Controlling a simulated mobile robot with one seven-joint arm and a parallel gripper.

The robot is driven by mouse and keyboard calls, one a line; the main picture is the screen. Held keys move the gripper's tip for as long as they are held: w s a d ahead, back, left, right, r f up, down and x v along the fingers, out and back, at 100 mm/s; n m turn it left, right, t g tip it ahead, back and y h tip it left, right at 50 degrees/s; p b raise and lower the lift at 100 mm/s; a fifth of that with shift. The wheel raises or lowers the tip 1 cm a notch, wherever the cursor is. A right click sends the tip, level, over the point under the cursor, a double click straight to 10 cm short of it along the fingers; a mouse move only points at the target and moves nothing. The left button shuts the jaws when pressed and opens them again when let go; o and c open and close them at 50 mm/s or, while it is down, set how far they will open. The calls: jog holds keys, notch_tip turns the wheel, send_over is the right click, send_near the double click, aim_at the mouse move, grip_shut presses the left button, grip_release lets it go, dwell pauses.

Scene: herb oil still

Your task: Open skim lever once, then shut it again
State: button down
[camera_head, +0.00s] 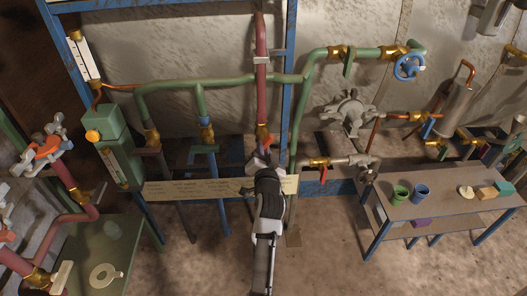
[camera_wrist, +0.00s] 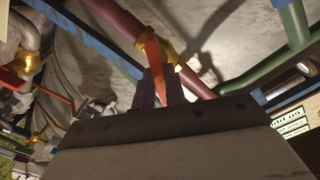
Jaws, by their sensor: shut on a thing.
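A dark red pipe (camera_head: 261,90) comes down at the middle of the head view, with a brass valve body (camera_head: 263,134) near its lower end. In the wrist view the brass body (camera_wrist: 171,52) carries an orange-red lever (camera_wrist: 153,54). The lever points at an angle to the pipe in that view. My gripper (camera_wrist: 160,86) is shut on the lever's end, one dark finger on each side. In the head view my gripper (camera_head: 265,161) is just below the brass body, and my wrist hides most of the lever. I cannot read a label naming this lever.
A pale label board (camera_head: 190,190) runs behind my arm. A blue post (camera_head: 289,60) and green pipe (camera_head: 299,125) stand close on the right. A green tank (camera_head: 115,150) is left. A table (camera_head: 430,208) with cups is right. The floor between is clear.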

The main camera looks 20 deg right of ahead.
jog(key=shift+r, duration=0.1)
jog(key=c, duration=1.5)
grip_release()
jog(key=shift+o, duration=0.2)
jog(key=b+v, duration=0.2)
jog(key=v, duration=1.1)
jog(key=shift+s+b, duration=0.35)
jog(key=shift+b, duration=0.05)
jog(key=shift+a, duration=0.1)
